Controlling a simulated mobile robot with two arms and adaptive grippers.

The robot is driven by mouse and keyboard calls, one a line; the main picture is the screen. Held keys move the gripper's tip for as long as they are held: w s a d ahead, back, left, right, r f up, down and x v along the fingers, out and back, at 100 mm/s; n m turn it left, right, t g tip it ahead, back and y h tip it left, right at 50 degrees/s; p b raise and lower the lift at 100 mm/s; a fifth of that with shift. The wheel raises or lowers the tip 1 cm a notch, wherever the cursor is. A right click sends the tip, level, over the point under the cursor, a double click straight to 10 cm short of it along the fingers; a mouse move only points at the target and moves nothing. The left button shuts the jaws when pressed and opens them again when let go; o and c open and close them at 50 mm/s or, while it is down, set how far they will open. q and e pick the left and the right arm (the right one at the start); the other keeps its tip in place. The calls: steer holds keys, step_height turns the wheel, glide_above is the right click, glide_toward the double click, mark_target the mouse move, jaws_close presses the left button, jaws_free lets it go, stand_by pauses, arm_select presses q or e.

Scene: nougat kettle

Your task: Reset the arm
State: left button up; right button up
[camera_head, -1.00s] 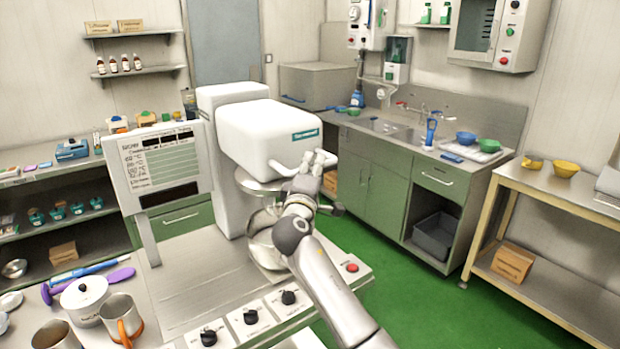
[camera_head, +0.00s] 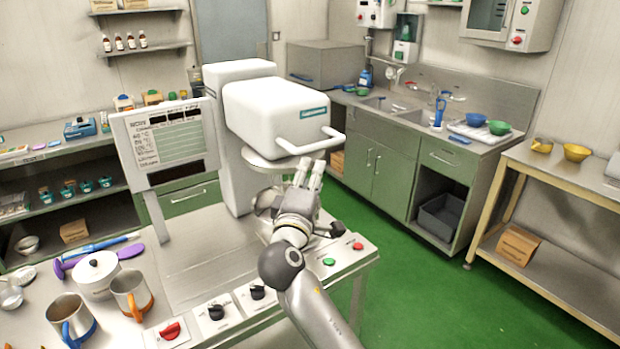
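My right arm comes in from the bottom middle. My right gripper (camera_head: 311,166) points up and away, just below the white bar handle (camera_head: 308,146) of the white machine head (camera_head: 272,112). Its fingertips look apart from the handle, and nothing shows between them. The gap between the fingers is too small to judge. The hand hides part of the metal bowl (camera_head: 266,203) under the head. My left gripper is not in view.
The machine's bench has a red button (camera_head: 358,246), a green button (camera_head: 328,262) and several knobs along its front edge. Metal mugs (camera_head: 131,294) and a white lidded pot (camera_head: 97,275) stand at left. Green floor (camera_head: 410,300) is clear at right.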

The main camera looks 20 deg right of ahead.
step_height(320, 180, down, 37)
steer(key=s+a+n+g+y+b, duration=0.1)
steer(key=s+a+g+y+b, duration=0.15)
steer(key=g+y, duration=0.3)
steer(key=s+f+g+y+b, duration=0.1)
steer(key=s+f, duration=0.2)
steer(key=f, duration=0.3)
steer(key=s+d+f+g, duration=0.1)
steer(key=s+f, duration=0.1)
steer(key=f, duration=0.4)
steer(key=s+f+g+y+b, duration=0.1)
steer(key=s+f, duration=0.2)
steer(key=f, duration=0.2)
steer(key=s+d+f+m+g+y+b, duration=0.15)
steer(key=s+f+m+g, duration=0.25)
steer(key=s+f, duration=1.5)
steer(key=s+d+f+m+g, duration=0.1)
steer(key=s+f, duration=0.2)
steer(key=s, duration=0.6)
steer(key=s+d+f+m+g+b, duration=0.1)
steer(key=s+f, duration=0.3)
steer(key=s, duration=0.5)
steer(key=s+d+f+m+g+b, duration=0.1)
steer(key=s+d+f+m, duration=0.1)
steer(key=s, duration=0.7)
steer(key=shift+s+f+m, duration=0.4)
steer(key=shift+f+m, duration=0.2)
steer(key=shift+f, duration=0.2)
steer(key=shift+a+g, duration=0.1)
steer(key=shift+g, duration=0.15)
